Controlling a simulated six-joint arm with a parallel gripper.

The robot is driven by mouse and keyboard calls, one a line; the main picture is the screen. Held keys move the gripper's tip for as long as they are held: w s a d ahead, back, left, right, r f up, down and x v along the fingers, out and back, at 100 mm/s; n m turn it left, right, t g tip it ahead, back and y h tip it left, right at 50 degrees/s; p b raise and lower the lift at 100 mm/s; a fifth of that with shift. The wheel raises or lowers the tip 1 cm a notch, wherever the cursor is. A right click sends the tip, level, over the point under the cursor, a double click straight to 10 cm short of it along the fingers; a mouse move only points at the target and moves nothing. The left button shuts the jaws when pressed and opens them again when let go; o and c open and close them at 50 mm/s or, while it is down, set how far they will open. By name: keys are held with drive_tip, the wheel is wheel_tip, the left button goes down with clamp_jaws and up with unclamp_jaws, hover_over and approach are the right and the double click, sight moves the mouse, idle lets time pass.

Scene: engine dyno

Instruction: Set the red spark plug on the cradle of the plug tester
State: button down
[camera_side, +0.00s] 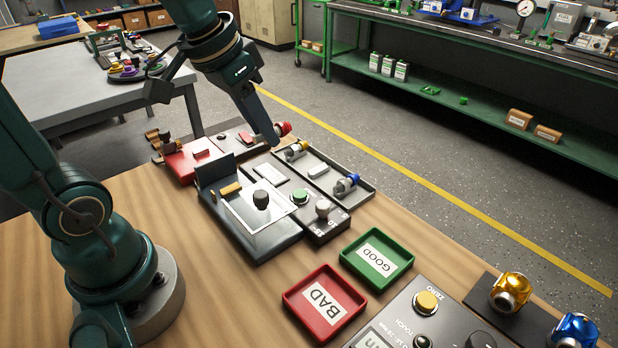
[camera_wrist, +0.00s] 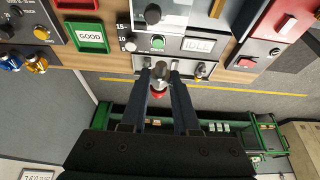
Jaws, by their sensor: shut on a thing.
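The red spark plug (camera_side: 284,128) is held in my gripper (camera_side: 275,141), raised above the far end of the parts tray in the side view. In the wrist view the red plug (camera_wrist: 157,93) sits between the two fingers of my gripper (camera_wrist: 159,76), its metal part pointing up the picture. A dark unit with a green button, knobs and an IDLE display (camera_wrist: 198,45), which looks like the plug tester (camera_side: 262,240), lies beside the tray. I cannot clearly make out its cradle.
The grey tray (camera_side: 364,190) holds a yellow plug (camera_side: 296,150) and a blue plug (camera_side: 346,184). A red device (camera_side: 183,166) stands at the far left. Green GOOD (camera_side: 399,251) and red BAD (camera_side: 335,329) trays lie nearer. Bare wood shows at front left.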

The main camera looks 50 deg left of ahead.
drive_tip(key=m, duration=0.1)
drive_tip(key=m+h, duration=0.1)
drive_tip(key=m, duration=0.2)
drive_tip(key=shift+s+d+f+h, duration=0.1)
drive_tip(key=shift+s+d+h, duration=0.15)
drive_tip(key=shift+s+h, duration=0.15)
drive_tip(key=m, duration=0.2)
drive_tip(key=d+m+g+h, duration=0.1)
drive_tip(key=m, duration=0.2)
drive_tip(key=shift+s+d+f+m+h, duration=0.3)
drive_tip(key=shift+d+f, duration=0.05)
drive_tip(key=shift+f, duration=0.05)
drive_tip(key=s+d+f+m+g+h, duration=0.15)
drive_tip(key=d+m+g, duration=0.25)
drive_tip(key=m, duration=0.6)
drive_tip(key=m+g+y, duration=0.2)
drive_tip(key=m+g, duration=0.1)
drive_tip(key=m, duration=0.4)
hover_over(293, 342)
drive_tip(key=s+d, duration=0.1)
drive_tip(key=d, duration=0.1)
wheel_tip(293, 342, down, 10)
drive_tip(key=shift+s+r, duration=0.1)
drive_tip(key=shift+s, duration=0.05)
drive_tip(key=shift+s+d+f, duration=0.1)
drive_tip(key=shift+d+f, duration=0.1)
drive_tip(key=shift+f, duration=2)
drive_tip(key=shift+f, duration=0.15)
